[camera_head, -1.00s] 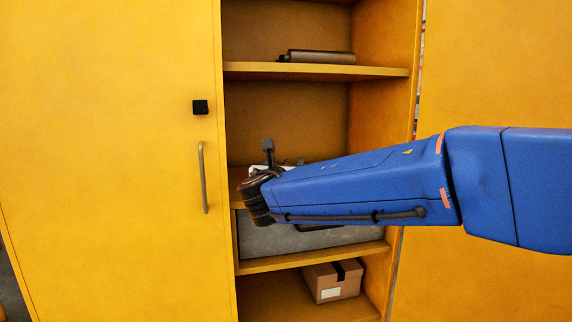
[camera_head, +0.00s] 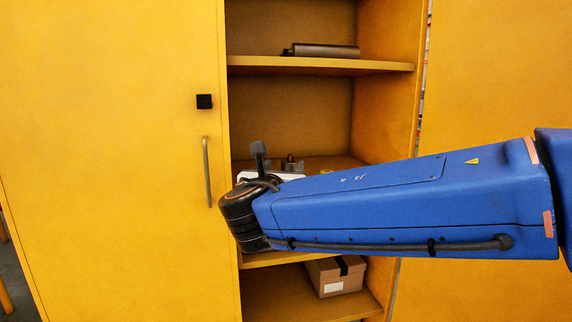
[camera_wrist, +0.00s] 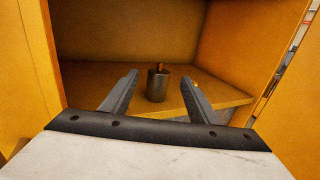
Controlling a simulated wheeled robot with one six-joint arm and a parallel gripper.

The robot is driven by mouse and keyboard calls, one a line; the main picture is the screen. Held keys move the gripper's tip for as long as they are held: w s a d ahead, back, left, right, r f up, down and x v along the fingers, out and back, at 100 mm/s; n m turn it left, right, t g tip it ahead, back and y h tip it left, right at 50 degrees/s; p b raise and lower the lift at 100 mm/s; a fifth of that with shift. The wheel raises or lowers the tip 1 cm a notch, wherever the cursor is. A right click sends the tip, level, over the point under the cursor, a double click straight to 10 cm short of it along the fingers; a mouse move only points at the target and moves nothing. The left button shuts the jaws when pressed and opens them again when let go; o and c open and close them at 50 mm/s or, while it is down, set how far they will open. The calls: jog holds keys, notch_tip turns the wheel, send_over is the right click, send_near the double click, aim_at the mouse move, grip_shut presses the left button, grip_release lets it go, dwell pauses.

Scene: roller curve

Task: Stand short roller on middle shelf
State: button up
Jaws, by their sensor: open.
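The short roller (camera_wrist: 157,87), a grey cylinder with a thin brownish stub on top, stands upright on the middle shelf (camera_wrist: 215,97). It also shows in the head view (camera_head: 291,164), its lower part hidden by my wrist. My gripper (camera_wrist: 158,77) is open. In the wrist view its two fingers appear on either side of the roller, with clear gaps, and the roller looks farther in than the fingers.
A long dark roller (camera_head: 328,51) lies on the upper shelf (camera_head: 310,66). A cardboard box (camera_head: 336,277) sits at the bottom. The yellow left door (camera_head: 110,150) with its handle (camera_head: 206,172) is close to my wrist. The back of the middle shelf looks clear.

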jog(key=s+d+f+m+g+h, duration=0.1)
jog(key=s+d+f+m+g, duration=0.3)
jog(key=d, duration=0.6)
jog(key=s+d+f+m+g+h, duration=0.25)
jog(key=d+f+m, duration=0.4)
jog(key=d, duration=0.35)
jog(key=s+d+f+m+g+h, duration=0.1)
jog(key=s+d+f+m+g, duration=0.2)
jog(key=d+f+m, duration=0.5)
jog(key=s+d+f+m+g+y, duration=0.2)
jog(key=s+f+m, duration=0.3)
jog(key=s+m, duration=0.3)
jog(key=s+d+f+m+g+y, duration=0.1)
jog(key=s+d+f+m+y, duration=0.2)
jog(key=s+m, duration=0.5)
jog(key=shift+s+d+f+g+y, duration=0.15)
jog(key=shift+s+f+g+y, duration=0.35)
jog(key=shift+s+f, duration=0.95)
jog(key=shift+s+r, duration=0.2)
jog(key=shift+r, duration=0.05)
